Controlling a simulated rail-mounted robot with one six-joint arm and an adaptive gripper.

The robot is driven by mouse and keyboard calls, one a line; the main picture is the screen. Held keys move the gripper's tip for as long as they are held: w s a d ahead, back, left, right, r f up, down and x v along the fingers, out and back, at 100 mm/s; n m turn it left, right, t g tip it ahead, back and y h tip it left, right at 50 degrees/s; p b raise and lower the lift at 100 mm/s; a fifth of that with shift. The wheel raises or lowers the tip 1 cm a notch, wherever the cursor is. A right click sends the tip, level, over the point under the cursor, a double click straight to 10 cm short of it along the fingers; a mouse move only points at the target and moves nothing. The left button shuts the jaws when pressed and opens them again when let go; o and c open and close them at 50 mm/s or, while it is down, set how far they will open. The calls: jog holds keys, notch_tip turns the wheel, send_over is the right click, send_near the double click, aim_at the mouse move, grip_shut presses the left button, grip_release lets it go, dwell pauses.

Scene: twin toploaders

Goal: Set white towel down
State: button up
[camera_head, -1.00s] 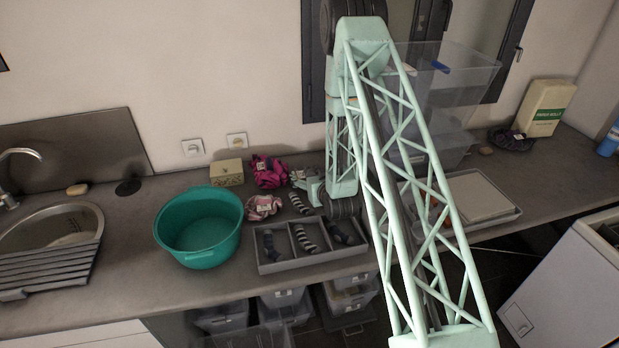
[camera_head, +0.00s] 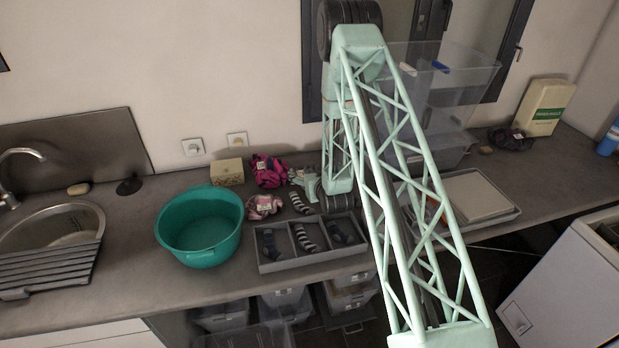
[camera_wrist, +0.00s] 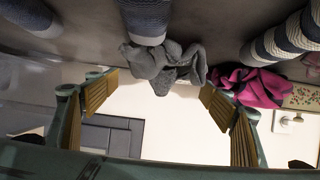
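My gripper (camera_wrist: 158,88) is open, its two yellow-padded fingers wide apart. In the head view my gripper (camera_head: 303,178) is low over the back of the counter, partly behind my own arm. A crumpled grey cloth (camera_wrist: 165,65) lies on the counter, seen between and beyond the fingertips; the fingers do not close on it. It may be the towel, but it looks grey rather than white. No plainly white towel can be made out. In the head view the gripper mostly hides this cloth.
A magenta cloth (camera_head: 268,170) and a small box (camera_head: 228,172) are left of the gripper. A pink striped cloth (camera_head: 264,207), striped sock (camera_head: 300,203) and grey divided tray (camera_head: 285,265) are in front. A teal basin (camera_head: 200,228) stands left, a clear bin (camera_head: 450,95) right.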

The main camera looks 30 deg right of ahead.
aim_at(310, 167)
jog(key=c, duration=1)
jog(key=shift+r, duration=0.15)
jog(key=shift+r+b, duration=0.55)
jog(key=shift+r, duration=4.3)
